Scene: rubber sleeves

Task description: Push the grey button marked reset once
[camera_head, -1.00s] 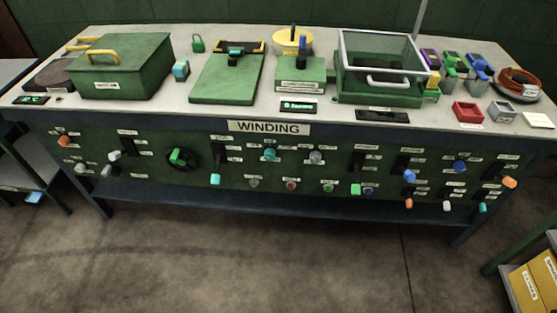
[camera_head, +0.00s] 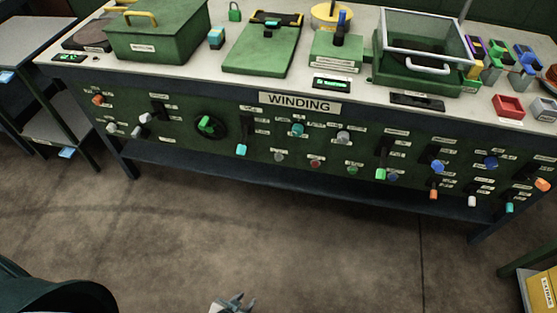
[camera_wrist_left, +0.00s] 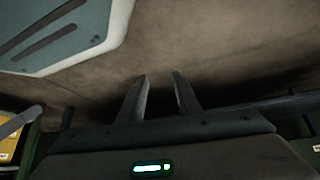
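A small round grey button (camera_head: 279,156) sits on the green front panel of the bench, at the left end of a row with a red (camera_head: 315,163) and a green button (camera_head: 352,169). The labels are too small to read, so I cannot confirm which says reset. My left gripper (camera_head: 233,304) shows at the bottom edge of the head view, low over the floor and well apart from the panel. In the left wrist view my left gripper (camera_wrist_left: 161,75) has its two fingers apart with nothing between them. My right gripper is out of view.
A low shelf (camera_head: 270,178) runs beneath. Yellow boxes (camera_head: 541,290) stand at the lower right. The floor before the bench is clear.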

